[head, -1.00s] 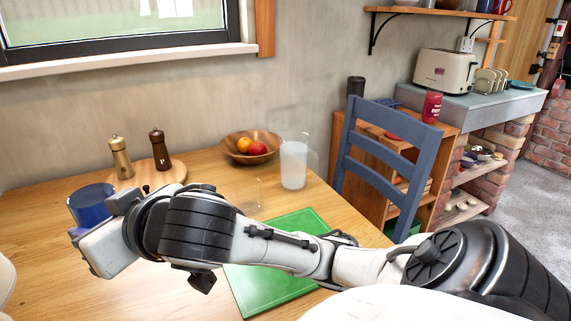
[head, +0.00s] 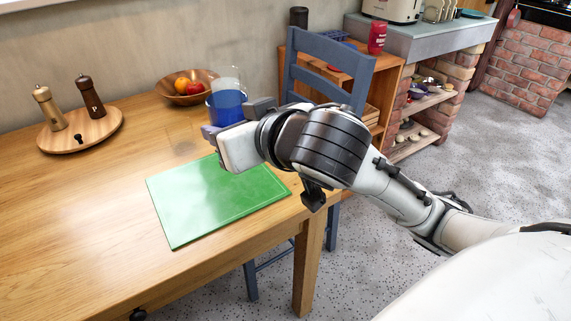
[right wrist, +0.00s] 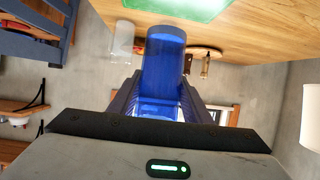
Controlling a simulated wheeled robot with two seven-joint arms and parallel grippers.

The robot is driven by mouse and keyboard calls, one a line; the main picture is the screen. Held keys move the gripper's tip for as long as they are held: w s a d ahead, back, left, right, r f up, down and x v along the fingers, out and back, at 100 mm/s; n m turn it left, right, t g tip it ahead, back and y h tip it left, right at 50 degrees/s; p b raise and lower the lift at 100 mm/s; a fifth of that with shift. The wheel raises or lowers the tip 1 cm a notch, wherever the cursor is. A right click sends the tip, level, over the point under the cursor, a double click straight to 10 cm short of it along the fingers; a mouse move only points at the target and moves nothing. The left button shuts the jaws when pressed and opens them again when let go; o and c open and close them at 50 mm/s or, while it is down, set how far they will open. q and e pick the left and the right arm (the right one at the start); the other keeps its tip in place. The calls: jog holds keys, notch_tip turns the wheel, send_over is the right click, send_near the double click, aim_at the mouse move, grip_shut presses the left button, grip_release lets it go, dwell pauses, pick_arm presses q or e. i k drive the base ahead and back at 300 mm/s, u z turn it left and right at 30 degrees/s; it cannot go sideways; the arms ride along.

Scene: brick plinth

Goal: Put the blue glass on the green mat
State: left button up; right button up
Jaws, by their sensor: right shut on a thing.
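The blue glass (head: 227,107) is held in my right gripper (head: 230,122), whose fingers are closed on its sides. It appears upright in the head view, near the far right edge of the green mat, and seems raised above the table. In the right wrist view, the glass (right wrist: 164,62) sits between the two fingers (right wrist: 160,100). The green mat (head: 205,205) lies flat on the wooden table and looks empty. Its far right corner is partly hidden by my right gripper. A bit of it shows at the top of the right wrist view (right wrist: 190,8). My left gripper is out of view.
Behind the blue glass are a clear jug (head: 226,76) and a wooden bowl (head: 190,97) of fruit. A round board (head: 100,130) with two mills stands at the back left. A blue chair (head: 330,50) is beyond the table's right end. The table left of the mat is clear.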

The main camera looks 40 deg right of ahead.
aim_at(214, 184)
jog(key=z, duration=2.65)
jog(key=k, duration=1)
jog(key=u, duration=1.9)
jog(key=i, duration=0.5)
jog(key=z, duration=0.05)
